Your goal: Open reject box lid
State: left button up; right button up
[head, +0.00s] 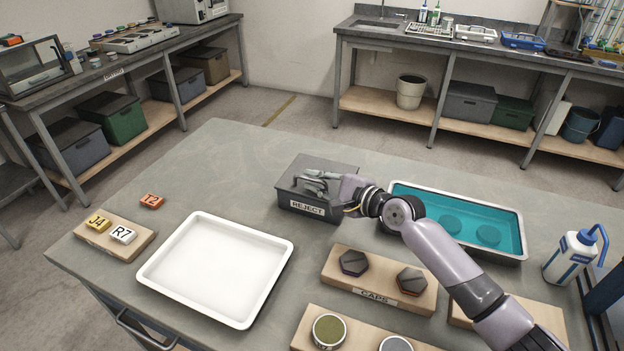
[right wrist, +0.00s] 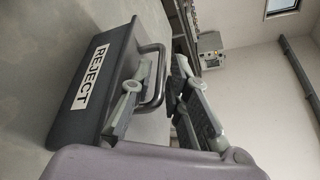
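The dark grey reject box (head: 308,209) stands on the table with its REJECT label facing the front. Its lid (head: 340,168) looks closed. My right gripper (head: 316,181) is over the lid, its arm coming in from the right. In the right wrist view the box (right wrist: 84,120) lies at the left, and a metal loop handle (right wrist: 158,75) stands out from its lid. The fingers of my right gripper (right wrist: 168,75) are apart, with the handle bar between them and a gap beside it. Contact cannot be told. My left gripper is not in view.
A teal-filled tray (head: 455,196) lies right of the box. A white tray (head: 215,270) is at front left, a caps board (head: 340,281) in front. Tags J4 and R7 sit on a board (head: 92,237); T2 (head: 151,201) lies beside it. The table behind the box is clear.

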jog(key=shift+x, duration=0.85)
jog(key=shift+c, duration=0.2)
grip_shut()
